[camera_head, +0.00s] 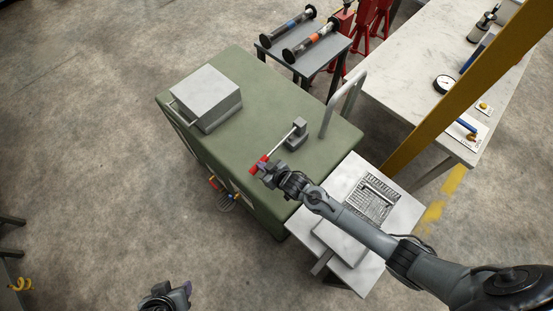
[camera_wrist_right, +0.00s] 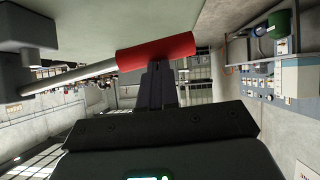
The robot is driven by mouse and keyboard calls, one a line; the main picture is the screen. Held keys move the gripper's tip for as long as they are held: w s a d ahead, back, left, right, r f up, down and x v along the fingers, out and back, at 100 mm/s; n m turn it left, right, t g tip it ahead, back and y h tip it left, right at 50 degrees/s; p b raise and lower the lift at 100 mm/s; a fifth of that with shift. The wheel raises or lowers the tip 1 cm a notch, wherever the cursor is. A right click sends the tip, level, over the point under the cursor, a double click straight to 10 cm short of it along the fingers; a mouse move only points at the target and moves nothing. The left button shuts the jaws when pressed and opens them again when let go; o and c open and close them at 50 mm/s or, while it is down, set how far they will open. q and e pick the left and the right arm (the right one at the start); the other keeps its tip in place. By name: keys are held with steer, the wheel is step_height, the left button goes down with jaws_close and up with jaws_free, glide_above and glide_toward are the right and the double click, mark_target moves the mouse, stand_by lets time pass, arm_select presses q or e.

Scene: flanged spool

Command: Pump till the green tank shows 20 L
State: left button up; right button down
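The green tank (camera_head: 260,83) is a large box-shaped body in the middle of the head view. A pump lever (camera_head: 283,143) with a red grip (camera_head: 258,164) leans out from a grey block (camera_head: 297,134) on its top. My right gripper (camera_head: 266,170) is at the red grip. In the right wrist view the red grip (camera_wrist_right: 155,52) lies across the fingertips (camera_wrist_right: 157,85) and hides them. The fingers look shut together, with nothing seen between them. My left gripper (camera_head: 166,297) is low at the bottom edge, away from the tank; its fingers are unclear. No litre reading is legible.
A grey box (camera_head: 205,97) and a bent rail (camera_head: 343,104) stand on the tank's top. A small white table (camera_head: 343,182) with a grated panel (camera_head: 372,198) lies under my right arm. A yellow post (camera_head: 465,90) rises at the right. The floor at left is largely clear.

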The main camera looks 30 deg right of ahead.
steer(key=w+a+r+p+v, duration=0.1)
steer(key=p+v, duration=0.3)
steer(key=v, duration=0.8)
steer(key=shift+s+r, duration=0.25)
steer(key=shift+r, duration=0.65)
steer(key=shift+a, duration=0.15)
stand_by(0.5)
